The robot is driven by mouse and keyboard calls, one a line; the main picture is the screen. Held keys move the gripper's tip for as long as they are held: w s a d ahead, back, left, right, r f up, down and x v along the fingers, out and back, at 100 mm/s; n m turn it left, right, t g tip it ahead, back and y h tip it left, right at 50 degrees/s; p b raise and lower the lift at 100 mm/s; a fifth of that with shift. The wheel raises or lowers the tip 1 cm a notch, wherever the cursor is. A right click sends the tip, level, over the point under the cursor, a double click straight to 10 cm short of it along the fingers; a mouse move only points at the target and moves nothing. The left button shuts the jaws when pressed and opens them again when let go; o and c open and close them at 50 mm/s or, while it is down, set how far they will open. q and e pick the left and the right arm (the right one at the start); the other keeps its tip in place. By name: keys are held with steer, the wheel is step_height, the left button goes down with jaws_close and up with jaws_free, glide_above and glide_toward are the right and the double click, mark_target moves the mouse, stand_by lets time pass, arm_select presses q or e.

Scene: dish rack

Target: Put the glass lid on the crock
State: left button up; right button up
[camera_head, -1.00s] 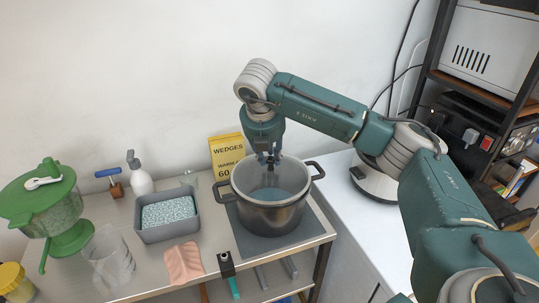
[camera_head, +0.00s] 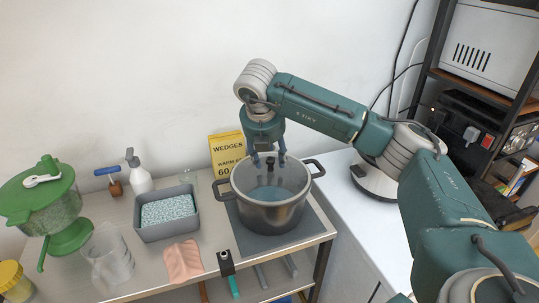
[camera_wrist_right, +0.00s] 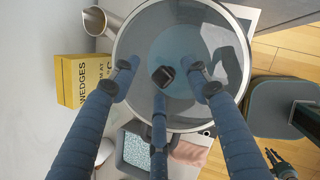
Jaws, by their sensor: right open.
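The dark grey crock (camera_head: 272,214) with two side handles stands on a flat grey plate. The clear glass lid (camera_wrist_right: 150,40) lies over the crock's mouth, and pale blue shows through it. Its black knob (camera_head: 270,163) stands up in the middle; the knob also shows in the right wrist view (camera_wrist_right: 163,77). My right gripper (camera_head: 269,160) is above the lid, its fingers open and spread around the knob, apart from it. Whether the lid's rim sits evenly all round is hard to tell. A small dark part low right in the wrist view may be my left gripper.
Clear tumblers (camera_head: 108,255) and a green-lidded container (camera_head: 40,195) stand farther left.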

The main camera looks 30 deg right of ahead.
steer(key=v, duration=1.2)
stand_by(0.5)
